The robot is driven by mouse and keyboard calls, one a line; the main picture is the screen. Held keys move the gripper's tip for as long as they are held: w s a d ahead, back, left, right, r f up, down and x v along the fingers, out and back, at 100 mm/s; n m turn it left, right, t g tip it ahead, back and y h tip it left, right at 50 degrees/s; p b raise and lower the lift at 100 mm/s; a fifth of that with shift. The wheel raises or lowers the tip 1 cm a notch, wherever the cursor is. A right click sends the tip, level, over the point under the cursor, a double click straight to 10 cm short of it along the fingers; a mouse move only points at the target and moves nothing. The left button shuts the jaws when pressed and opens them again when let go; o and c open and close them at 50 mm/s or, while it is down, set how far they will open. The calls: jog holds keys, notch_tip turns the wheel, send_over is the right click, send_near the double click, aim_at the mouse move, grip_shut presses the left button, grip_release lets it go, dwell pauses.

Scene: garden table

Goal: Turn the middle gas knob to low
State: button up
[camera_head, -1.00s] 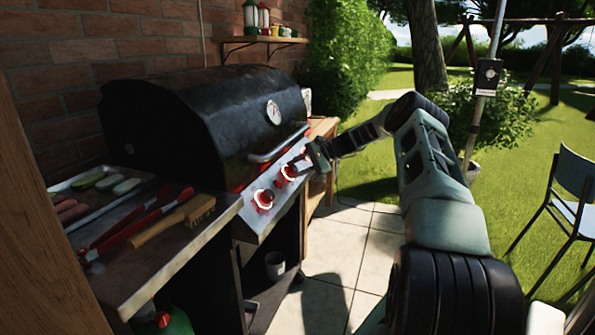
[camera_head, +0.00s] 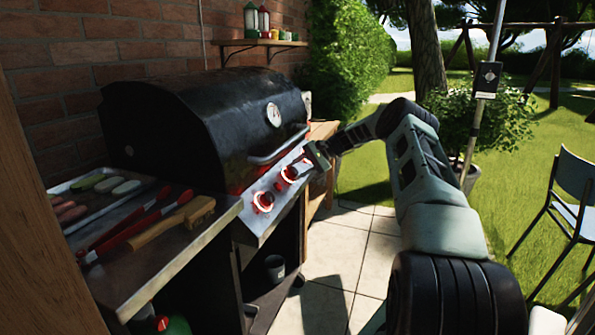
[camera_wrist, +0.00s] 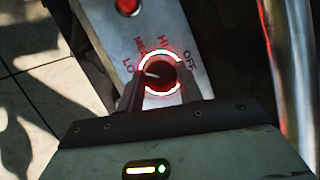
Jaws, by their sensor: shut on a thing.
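The middle gas knob (camera_head: 289,173) sits on the grill's sloping front panel, ringed in red. In the wrist view the dark knob (camera_wrist: 160,76) has a lit white and red ring and a short white pointer mark. The mark points left, close to the LO label (camera_wrist: 128,63); MED, HI and OFF labels curve around the ring. My gripper (camera_wrist: 161,90) is shut on this knob, with a finger on either side. In the head view my gripper (camera_head: 306,165) reaches it from the right and hides part of the panel behind it.
The nearer red knob (camera_head: 263,200) is on the same panel. The grill's lid handle (camera_head: 277,146) runs just above the knobs. A side shelf (camera_head: 175,249) holds a brush (camera_head: 175,222), red tongs and a food tray (camera_head: 68,188). Paving in front is clear.

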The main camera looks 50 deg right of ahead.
jog(key=o, duration=1)
jog(key=v, duration=1.7)
jog(key=shift+s+d+r+p, duration=0.1)
jog(key=shift+s+d+p, duration=0.1)
jog(key=shift+p, duration=0.15)
